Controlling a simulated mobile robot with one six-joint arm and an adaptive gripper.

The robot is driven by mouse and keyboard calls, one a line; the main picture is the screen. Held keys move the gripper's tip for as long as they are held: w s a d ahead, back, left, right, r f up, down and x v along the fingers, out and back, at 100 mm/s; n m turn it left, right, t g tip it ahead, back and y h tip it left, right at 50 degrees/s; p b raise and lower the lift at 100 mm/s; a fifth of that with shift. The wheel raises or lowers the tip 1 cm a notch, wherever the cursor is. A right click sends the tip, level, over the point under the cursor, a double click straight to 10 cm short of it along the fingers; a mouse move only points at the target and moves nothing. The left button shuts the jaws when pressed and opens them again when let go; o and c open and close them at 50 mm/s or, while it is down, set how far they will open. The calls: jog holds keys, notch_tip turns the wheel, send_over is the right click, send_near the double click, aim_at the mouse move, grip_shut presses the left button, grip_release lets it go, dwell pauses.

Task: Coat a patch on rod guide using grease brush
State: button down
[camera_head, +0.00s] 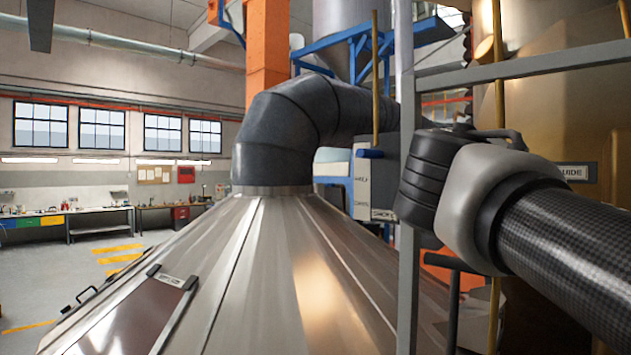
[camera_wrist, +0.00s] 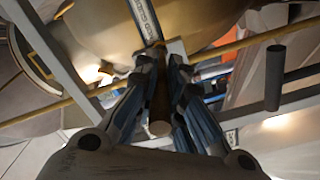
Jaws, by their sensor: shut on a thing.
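My gripper (camera_wrist: 163,66) is in the wrist view, its two dark fingers shut on a brown, round handle, which I take for the grease brush (camera_wrist: 160,118). The handle's blunt end points toward the wrist camera; the bristle end is hidden. In the head view my wrist hides the gripper and brush. A label ending in "GUIDE" (camera_head: 573,172) shows just behind my wrist at the right. A yellow rod (camera_head: 498,90) runs upright near it; a yellow rod (camera_wrist: 45,133) also crosses the wrist view diagonally, beyond the fingers. I cannot tell whether the brush touches anything, and no grease patch is discernible.
A grey metal frame (camera_head: 405,260) stands close beside my wrist, with a crossbar (camera_head: 530,68) above it. A ribbed metal hood (camera_head: 270,250) with a dark duct (camera_head: 275,125) fills the middle. Open floor and a workbench (camera_head: 100,222) lie far left.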

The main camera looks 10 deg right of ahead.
jog(key=shift+r, duration=0.4)
jog(key=shift+w+a, duration=2.45)
jog(key=shift+w, duration=0.65)
jog(key=shift+s+d+r+b, duration=0.2)
jog(key=shift+s+d+b, duration=0.2)
jog(key=shift+s+d, duration=0.55)
jog(key=shift+s+d+r+b, duration=0.35)
jog(key=shift+s+d, duration=0.35)
jog(key=shift+s, duration=0.45)
jog(key=shift+s+d+r+b, duration=0.1)
jog(key=shift+s+d+b, duration=0.35)
jog(key=shift+s+d, duration=0.5)
jog(key=shift+a, duration=0.1)
jog(key=shift+s, duration=0.1)
jog(key=shift+s+a+f+b, duration=0.1)
jog(key=shift+s+a+b, duration=0.15)
jog(key=shift+a+b, duration=0.25)
jog(key=shift+b+v, duration=0.6)
jog(key=shift+v, duration=1.8)
